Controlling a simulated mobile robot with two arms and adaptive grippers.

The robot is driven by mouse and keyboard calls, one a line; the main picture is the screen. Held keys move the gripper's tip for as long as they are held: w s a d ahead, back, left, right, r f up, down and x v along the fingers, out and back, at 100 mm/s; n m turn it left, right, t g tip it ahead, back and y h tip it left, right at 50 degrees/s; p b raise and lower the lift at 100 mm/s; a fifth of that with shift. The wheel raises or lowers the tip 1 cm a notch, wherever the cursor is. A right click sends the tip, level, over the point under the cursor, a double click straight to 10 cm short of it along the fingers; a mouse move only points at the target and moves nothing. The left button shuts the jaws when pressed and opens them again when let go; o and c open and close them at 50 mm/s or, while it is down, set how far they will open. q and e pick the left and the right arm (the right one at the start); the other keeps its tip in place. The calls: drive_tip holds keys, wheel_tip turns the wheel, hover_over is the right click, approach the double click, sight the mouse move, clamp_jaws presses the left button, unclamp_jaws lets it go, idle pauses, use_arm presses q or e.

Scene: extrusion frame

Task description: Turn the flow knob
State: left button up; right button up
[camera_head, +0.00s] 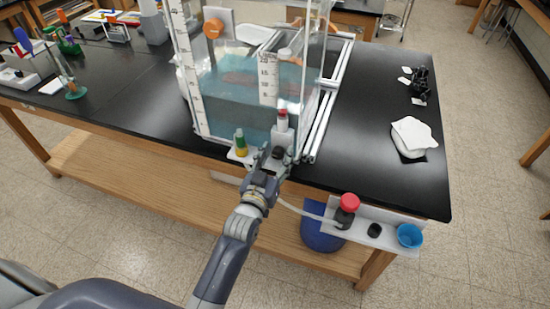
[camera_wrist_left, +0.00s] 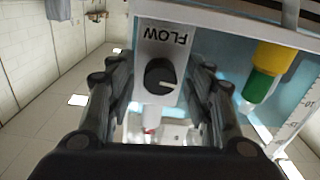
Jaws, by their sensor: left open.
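The flow knob (camera_wrist_left: 160,76) is a round black dial with a pale pointer mark on a light panel marked FLOW (camera_wrist_left: 160,38), which reads upside down in the left wrist view. In the head view the knob (camera_head: 278,152) is small and dark at the front of the clear water tank (camera_head: 235,95). My left gripper (camera_head: 275,160) is at the tank's front, and its open fingers (camera_wrist_left: 157,98) stand on either side of the knob. Whether they touch it I cannot tell. My right gripper is not in view.
A green and yellow fitting (camera_head: 240,143) sits close left of my gripper in the head view. A red-capped dark bottle (camera_head: 346,210) and a blue cup (camera_head: 409,235) are on a front shelf to the right. The black bench top (camera_head: 375,130) is mostly clear at right.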

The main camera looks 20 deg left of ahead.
use_arm(q)
drive_tip(key=s, duration=1.2)
drive_tip(key=shift+a, duration=0.2)
drive_tip(key=s+d+f+m+g+b, duration=0.1)
drive_tip(key=s+f+g, duration=0.25)
drive_tip(key=f, duration=0.85)
drive_tip(key=s+f+g+h+b, duration=0.15)
drive_tip(key=s+f, duration=0.35)
drive_tip(key=f, duration=0.8)
drive_tip(key=s+d+f+m+g+y+b, duration=0.1)
drive_tip(key=s+f+g, duration=0.3)
drive_tip(key=f, duration=0.8)
drive_tip(key=s+a+f+g+b, duration=0.1)
drive_tip(key=s+a+f+g, duration=0.3)
drive_tip(key=s+f, duration=0.6)
drive_tip(key=s+a+f+m+g+y+b, duration=0.1)
drive_tip(key=s+a+f+g, duration=0.3)
drive_tip(key=s+f, duration=0.6)
drive_tip(key=s, duration=0.7)
